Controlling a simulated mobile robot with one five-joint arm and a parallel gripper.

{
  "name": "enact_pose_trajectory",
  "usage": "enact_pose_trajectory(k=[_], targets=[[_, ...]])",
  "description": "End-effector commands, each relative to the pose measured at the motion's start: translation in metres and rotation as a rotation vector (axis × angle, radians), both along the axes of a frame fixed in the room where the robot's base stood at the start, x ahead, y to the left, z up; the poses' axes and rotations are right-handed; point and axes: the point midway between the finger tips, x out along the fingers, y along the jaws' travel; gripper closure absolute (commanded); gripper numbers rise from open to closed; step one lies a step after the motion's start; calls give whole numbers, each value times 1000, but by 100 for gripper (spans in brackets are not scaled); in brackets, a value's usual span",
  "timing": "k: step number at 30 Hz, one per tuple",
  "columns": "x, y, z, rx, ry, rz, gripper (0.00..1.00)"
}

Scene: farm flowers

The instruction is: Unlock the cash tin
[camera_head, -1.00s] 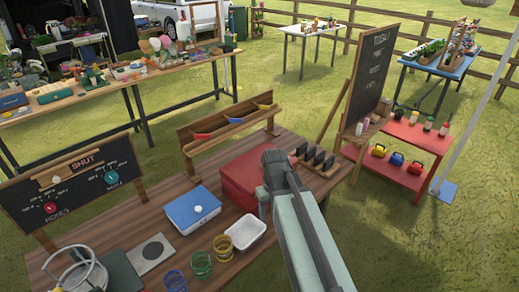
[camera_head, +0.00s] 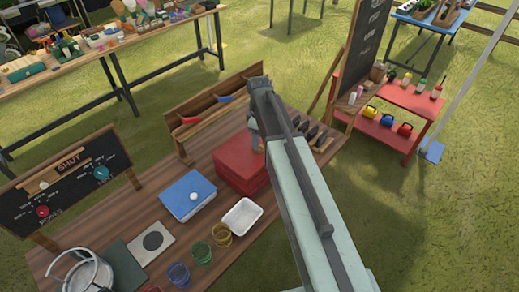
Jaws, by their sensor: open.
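A red box (camera_head: 238,166) stands on the wooden table, right of centre, partly covered by my arm. A flat blue box (camera_head: 188,196) with a small round white piece on its lid stands to its left. Both look closed. I cannot tell for sure which is the cash tin, and I see no clear lock or key. My gripper (camera_head: 257,140) hangs at the end of my arm, in line with the red box's top right part. It is open. Its fingertips are small and partly hidden, and I cannot tell whether they touch the red box.
A wooden rack (camera_head: 212,112) with coloured handles stands behind the boxes. A dark board (camera_head: 65,182) with dials stands left. Dark upright pieces (camera_head: 312,134) are on the right. Bare tabletop lies between board and blue box.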

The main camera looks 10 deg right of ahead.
Motion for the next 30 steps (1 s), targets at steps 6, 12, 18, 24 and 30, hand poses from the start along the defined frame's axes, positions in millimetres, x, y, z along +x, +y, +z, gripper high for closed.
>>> enact_pose_trajectory(k=[6, 12, 18, 24, 30], targets=[[0, 3, -35, 0, 0, 4, 42], [0, 3, -33, 0, 0, 4, 42], [0, 4, -33, 0, 0, 5, 81], [0, 1, -33, -2, -1, 6, 100], [1, 4, -33, -4, -2, -34, 100]])
